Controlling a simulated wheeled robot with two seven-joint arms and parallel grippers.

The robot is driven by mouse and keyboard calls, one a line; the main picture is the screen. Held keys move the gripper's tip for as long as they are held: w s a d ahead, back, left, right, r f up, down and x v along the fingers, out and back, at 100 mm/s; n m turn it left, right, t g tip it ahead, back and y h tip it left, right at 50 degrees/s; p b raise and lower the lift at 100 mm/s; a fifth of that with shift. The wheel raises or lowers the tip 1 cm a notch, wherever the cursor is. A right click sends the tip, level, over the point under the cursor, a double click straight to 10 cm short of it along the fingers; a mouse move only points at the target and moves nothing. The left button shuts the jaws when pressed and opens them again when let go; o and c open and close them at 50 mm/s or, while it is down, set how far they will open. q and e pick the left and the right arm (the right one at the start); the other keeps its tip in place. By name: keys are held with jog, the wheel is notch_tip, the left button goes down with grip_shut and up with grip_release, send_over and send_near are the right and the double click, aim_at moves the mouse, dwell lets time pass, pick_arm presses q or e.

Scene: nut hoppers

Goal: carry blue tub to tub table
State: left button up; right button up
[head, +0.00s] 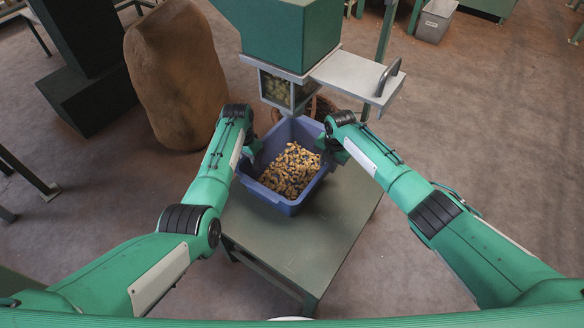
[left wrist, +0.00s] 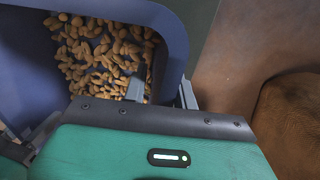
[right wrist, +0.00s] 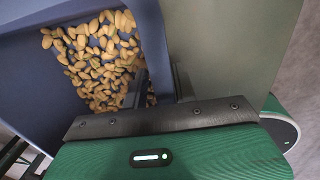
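The blue tub (head: 291,208) is an open rectangular box with pale brown nuts (head: 291,170) in it. It is at the far end of a green table, just below and in front of the hopper. My left gripper (head: 252,148) is at the tub's left wall; the left wrist view shows one finger inside and one outside the wall (left wrist: 165,88). My right gripper (head: 330,147) is at the right wall, and the right wrist view shows its fingers either side of that wall (right wrist: 159,85). Both look shut on the tub. The tub's underside is hidden.
The green hopper (head: 285,30) with a clear nut window (head: 276,88) and a grey handled plate (head: 345,75) overhangs the tub's far edge. The green table (head: 300,240) is bare nearer me. A large brown sack (head: 175,75) stands left, and a grey bin (head: 435,20) stands far right.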

pick_arm(q)
jog(key=shift+f, duration=0.6)
pick_arm(e)
jog(key=shift+f, duration=0.55)
pick_arm(q)
jog(key=shift+c, duration=0.2)
pick_arm(e)
jog(key=shift+c, duration=0.2)
pick_arm(q)
jog(key=shift+d, duration=0.1)
grip_shut()
pick_arm(e)
grip_shut()
pick_arm(q)
jog(key=shift+d, duration=0.1)
pick_arm(e)
jog(key=shift+a, duration=0.15)
